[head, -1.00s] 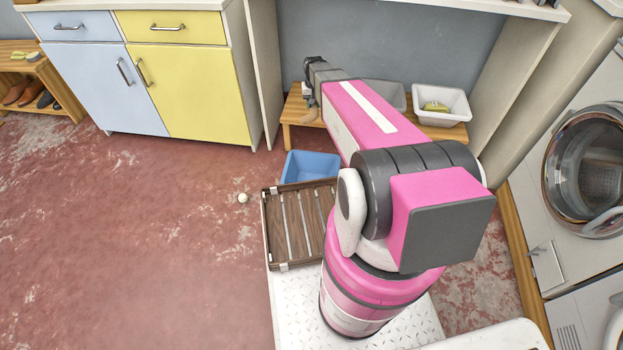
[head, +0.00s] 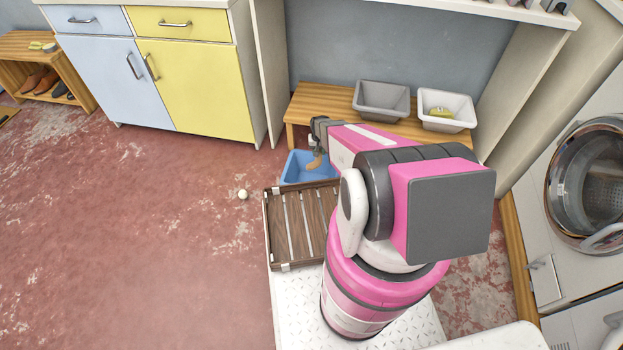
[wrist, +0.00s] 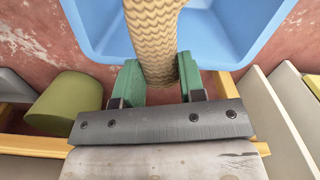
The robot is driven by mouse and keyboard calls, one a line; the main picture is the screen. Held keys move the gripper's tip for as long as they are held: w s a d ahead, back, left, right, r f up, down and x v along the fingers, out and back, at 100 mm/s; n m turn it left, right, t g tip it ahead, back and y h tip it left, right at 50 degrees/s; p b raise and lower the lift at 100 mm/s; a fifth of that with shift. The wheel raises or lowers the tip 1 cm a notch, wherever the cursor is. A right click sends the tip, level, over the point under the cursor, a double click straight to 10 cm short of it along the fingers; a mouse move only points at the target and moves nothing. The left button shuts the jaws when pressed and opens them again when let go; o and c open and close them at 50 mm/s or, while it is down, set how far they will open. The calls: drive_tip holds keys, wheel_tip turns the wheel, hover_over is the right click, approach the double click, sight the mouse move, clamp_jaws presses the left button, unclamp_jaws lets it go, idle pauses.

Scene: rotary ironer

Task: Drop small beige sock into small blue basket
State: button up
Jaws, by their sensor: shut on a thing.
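The small beige sock (wrist: 155,35) is held between the green fingers of my gripper (wrist: 160,85) in the wrist view. In the head view the sock (head: 314,163) hangs from my gripper (head: 317,146) over the small blue basket. The blue basket (head: 294,168) stands on the floor just behind the slatted wooden tray, and my arm covers part of it. In the wrist view the basket (wrist: 225,30) lies beyond and around the sock. The sock's far end leaves the top of the wrist view.
A wooden bench (head: 315,103) behind the basket carries a grey bin (head: 381,100) and a white bin (head: 446,112). The slatted wooden tray (head: 299,225) is in front. A small white ball (head: 243,194) lies on the open floor at left.

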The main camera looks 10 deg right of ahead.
wheel_tip(320, 180, down, 6)
drive_tip(key=shift+f, duration=0.15)
idle(0.5)
drive_tip(key=o, duration=1)
drive_tip(key=shift+s, duration=0.1)
wheel_tip(320, 180, up, 11)
drive_tip(key=shift+f, duration=0.1)
